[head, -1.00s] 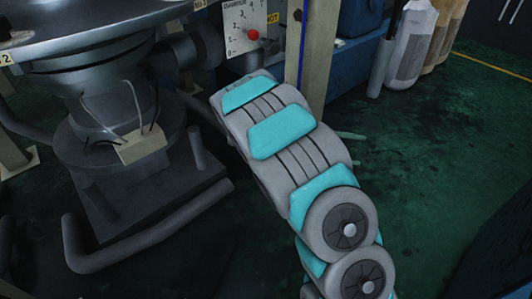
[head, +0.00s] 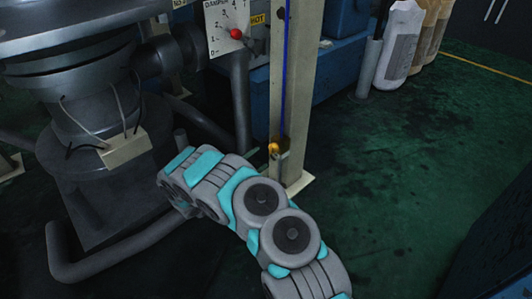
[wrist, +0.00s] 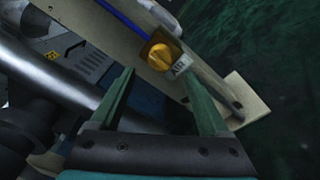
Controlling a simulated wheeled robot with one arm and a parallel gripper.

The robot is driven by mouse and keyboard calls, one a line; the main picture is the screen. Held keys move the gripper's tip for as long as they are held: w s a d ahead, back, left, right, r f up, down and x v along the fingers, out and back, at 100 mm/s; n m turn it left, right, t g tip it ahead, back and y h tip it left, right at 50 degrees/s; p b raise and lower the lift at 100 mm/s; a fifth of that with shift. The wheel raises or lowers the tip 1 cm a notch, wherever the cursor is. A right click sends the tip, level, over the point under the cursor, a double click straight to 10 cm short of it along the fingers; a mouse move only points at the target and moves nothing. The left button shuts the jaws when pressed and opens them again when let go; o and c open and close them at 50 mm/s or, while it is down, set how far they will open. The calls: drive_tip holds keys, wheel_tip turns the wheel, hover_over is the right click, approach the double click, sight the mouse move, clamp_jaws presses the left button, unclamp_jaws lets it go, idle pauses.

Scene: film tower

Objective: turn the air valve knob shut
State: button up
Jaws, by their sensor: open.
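The cream post (head: 297,90) carries a blue line down to the knob. A damper plate (head: 227,27) with a red ball (head: 236,34) stands upper left. A dark machine (head: 90,110) with pipes fills the left. The green floor (head: 400,200) at right is clear.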

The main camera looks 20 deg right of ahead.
sight(270, 152)
drive_tip(key=x, duration=0.6)
drive_tip(key=shift+s+d, duration=0.1)
drive_tip(key=shift+d, duration=0.05)
clamp_jaws()
idle(0.5)
